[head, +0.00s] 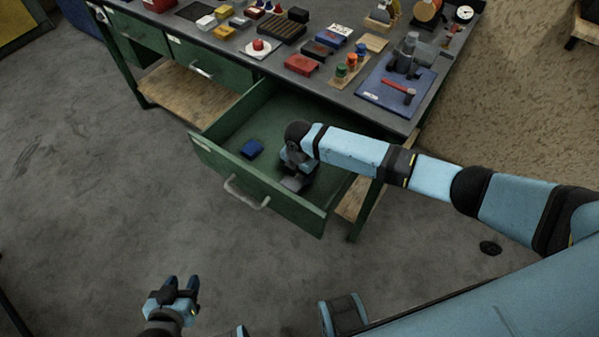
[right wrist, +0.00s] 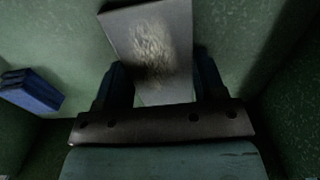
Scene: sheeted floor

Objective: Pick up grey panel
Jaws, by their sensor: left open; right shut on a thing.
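The grey panel (right wrist: 155,45) is a flat grey plate with a pale, scuffed patch. In the right wrist view it sits between the two fingers of my right gripper (right wrist: 165,88), which is shut on it. In the head view the right gripper (head: 297,180) reaches down into the open green drawer (head: 222,165), and the grey panel (head: 292,184) shows partly beneath it. I cannot tell whether the panel touches the drawer floor. My left gripper (head: 181,284) is open and empty, low at the left over the floor, away from the workbench.
A blue block (head: 251,149) lies in the drawer left of the right gripper; it also shows in the right wrist view (right wrist: 32,90). The drawer front with its handle (head: 247,196) stands near. The workbench top (head: 330,85) holds many small objects. The floor at left is clear.

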